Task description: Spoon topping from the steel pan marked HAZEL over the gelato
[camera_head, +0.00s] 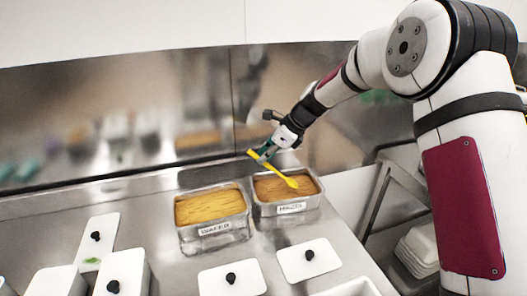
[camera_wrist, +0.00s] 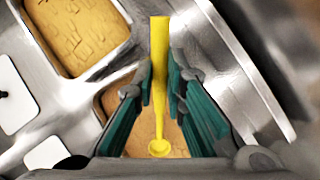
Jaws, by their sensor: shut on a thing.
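My gripper (camera_head: 264,154) is shut on a yellow spoon (camera_head: 276,171) by its handle. The spoon tilts down to the right, and its bowl end is over the steel pan marked HAZEL (camera_head: 291,208), which holds brown topping (camera_head: 272,189). In the wrist view, the spoon (camera_wrist: 160,60) runs between the teal fingers of my gripper (camera_wrist: 160,85), with its bowl in front of the brown topping. I cannot tell whether the bowl touches the topping or holds any. I cannot make out the gelato in either view.
A steel pan marked WAFER (camera_head: 214,229) with yellow-tan topping stands just left of the HAZEL pan. Several white lids with black knobs, such as this lid (camera_head: 308,260), lie in front. A steel wall (camera_head: 130,110) rises behind. White tubs (camera_head: 418,250) are stacked at right.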

